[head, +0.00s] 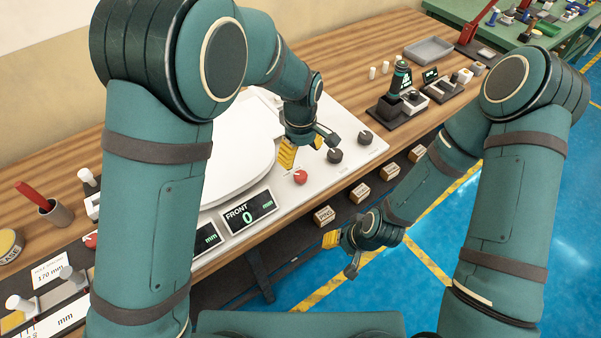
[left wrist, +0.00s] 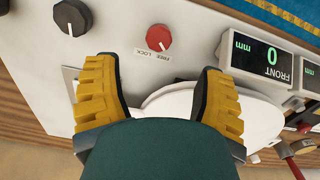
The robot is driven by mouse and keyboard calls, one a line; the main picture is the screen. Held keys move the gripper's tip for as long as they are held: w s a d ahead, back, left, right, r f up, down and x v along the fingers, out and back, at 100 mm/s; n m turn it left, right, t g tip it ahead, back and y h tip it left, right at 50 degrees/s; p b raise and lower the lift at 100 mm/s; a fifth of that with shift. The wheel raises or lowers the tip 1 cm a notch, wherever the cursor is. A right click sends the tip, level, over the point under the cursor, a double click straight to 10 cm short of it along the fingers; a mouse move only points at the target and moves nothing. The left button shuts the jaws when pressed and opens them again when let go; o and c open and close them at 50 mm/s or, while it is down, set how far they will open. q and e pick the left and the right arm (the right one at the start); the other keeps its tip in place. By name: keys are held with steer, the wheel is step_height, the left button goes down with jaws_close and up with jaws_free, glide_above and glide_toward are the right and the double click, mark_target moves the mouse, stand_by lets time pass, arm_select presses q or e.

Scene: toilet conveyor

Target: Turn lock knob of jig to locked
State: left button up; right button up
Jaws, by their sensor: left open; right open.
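The red lock knob (head: 300,177) sits on the front of the white jig panel (head: 345,125). In the left wrist view the red knob (left wrist: 158,38) stands above a label (left wrist: 152,54) reading FREE LOCK. A small pale mark shows on the knob, but I cannot tell surely which word it points to. My left gripper (head: 306,149) is open and empty above the panel, just behind the knob in the head view. In the left wrist view its yellow fingers (left wrist: 156,70) are spread, with the knob beyond their tips and apart from them. My right gripper (head: 342,254) is open and empty over the floor.
Black knobs (head: 335,156) sit right of the red knob. A FRONT display (head: 248,212) reads 0 mm, left of it. A white toilet seat shape (head: 235,145) lies behind. A black stand (head: 398,100) is further right.

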mark_target(301, 175)
arm_select(q)
step_height(301, 175, down, 9)
steer(key=shift+w+f+b, duration=0.1)
steer(key=shift+f+b, duration=0.1)
steer(key=shift+b, duration=0.25)
steer(key=c, duration=1.2)
